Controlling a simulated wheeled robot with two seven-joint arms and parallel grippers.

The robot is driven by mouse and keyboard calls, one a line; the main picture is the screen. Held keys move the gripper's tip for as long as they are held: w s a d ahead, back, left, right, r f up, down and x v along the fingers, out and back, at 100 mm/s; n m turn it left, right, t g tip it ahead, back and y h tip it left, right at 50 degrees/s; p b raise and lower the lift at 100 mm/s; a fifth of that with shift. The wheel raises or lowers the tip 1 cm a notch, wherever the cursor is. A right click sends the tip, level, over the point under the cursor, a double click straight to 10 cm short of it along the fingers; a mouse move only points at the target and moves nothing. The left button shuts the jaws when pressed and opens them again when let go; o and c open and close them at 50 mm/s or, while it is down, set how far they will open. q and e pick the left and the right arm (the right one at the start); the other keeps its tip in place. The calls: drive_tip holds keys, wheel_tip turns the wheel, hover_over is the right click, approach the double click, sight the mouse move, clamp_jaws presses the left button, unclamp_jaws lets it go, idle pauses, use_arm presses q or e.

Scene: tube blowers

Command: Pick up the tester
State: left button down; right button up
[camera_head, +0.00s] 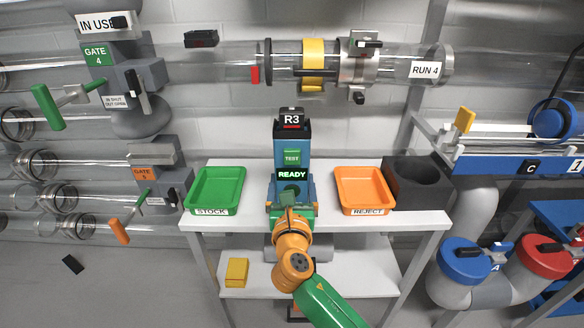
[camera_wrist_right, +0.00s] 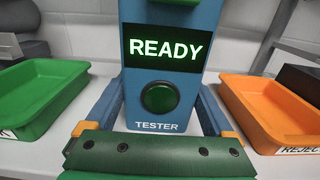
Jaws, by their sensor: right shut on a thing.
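The tester (camera_head: 292,175) is an upright blue unit with a lit READY screen, a green TEST panel and an R3 label on top. It stands at the middle of the white bench, between two trays. In the right wrist view the tester (camera_wrist_right: 163,70) fills the centre, with a round green button under its screen. My right gripper (camera_head: 291,203) is at the tester's lower front, shut on it. Its orange finger parts show at both sides of the tester's base in the wrist view. I cannot tell whether the base is clear of the bench. My left gripper is not in view.
A green STOCK tray (camera_head: 231,207) is to the left and an orange REJECT tray (camera_head: 346,204) to the right. A dark box with a round hole (camera_head: 437,197) is at the bench's right end. A yellow block (camera_head: 236,272) lies on the lower shelf. Clear tubes run above.

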clamp_jaws()
